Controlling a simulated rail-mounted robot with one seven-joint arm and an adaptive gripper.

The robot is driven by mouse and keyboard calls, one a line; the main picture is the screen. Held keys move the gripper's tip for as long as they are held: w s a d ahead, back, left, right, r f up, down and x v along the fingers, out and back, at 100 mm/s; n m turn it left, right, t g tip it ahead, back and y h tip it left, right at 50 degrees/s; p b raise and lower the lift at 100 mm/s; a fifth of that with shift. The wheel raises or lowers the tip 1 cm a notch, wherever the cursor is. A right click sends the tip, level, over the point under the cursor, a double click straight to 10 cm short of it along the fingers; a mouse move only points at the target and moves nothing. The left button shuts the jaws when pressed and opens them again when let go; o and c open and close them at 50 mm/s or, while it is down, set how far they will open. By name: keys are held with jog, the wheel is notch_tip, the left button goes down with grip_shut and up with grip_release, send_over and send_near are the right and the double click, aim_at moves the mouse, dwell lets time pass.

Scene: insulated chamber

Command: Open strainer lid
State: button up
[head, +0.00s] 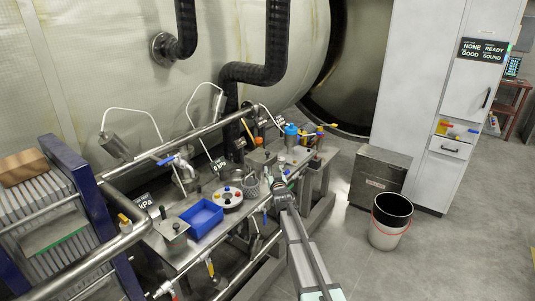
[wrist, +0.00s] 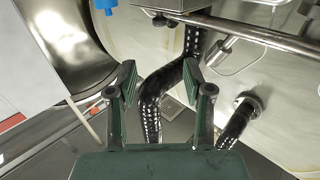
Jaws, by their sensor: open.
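My gripper (wrist: 158,78) is open and empty in the wrist view, with its two green-black fingers apart and nothing between them. In the head view my gripper (head: 279,187) is at the front edge of the metal bench, partly hidden by my own wrist. A small metal mesh basket (head: 251,187) stands on the bench just left of it. A round pale holder with coloured knobs (head: 229,195) is left of the basket. Grey metal housings (head: 262,158) stand behind. I cannot tell for sure which part is the strainer lid.
A blue tray (head: 202,218) lies on the bench to the left. Steel rails and black pipes (head: 250,73) run behind and above. A bucket (head: 391,220) and a metal box (head: 380,176) stand on the floor at right. The floor at lower right is clear.

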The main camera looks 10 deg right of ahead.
aim_at(268, 154)
jog(key=w+p, duration=0.6)
jog(key=w, duration=1.1)
jog(key=shift+a+p, duration=0.15)
jog(key=shift+p, duration=0.15)
grip_shut()
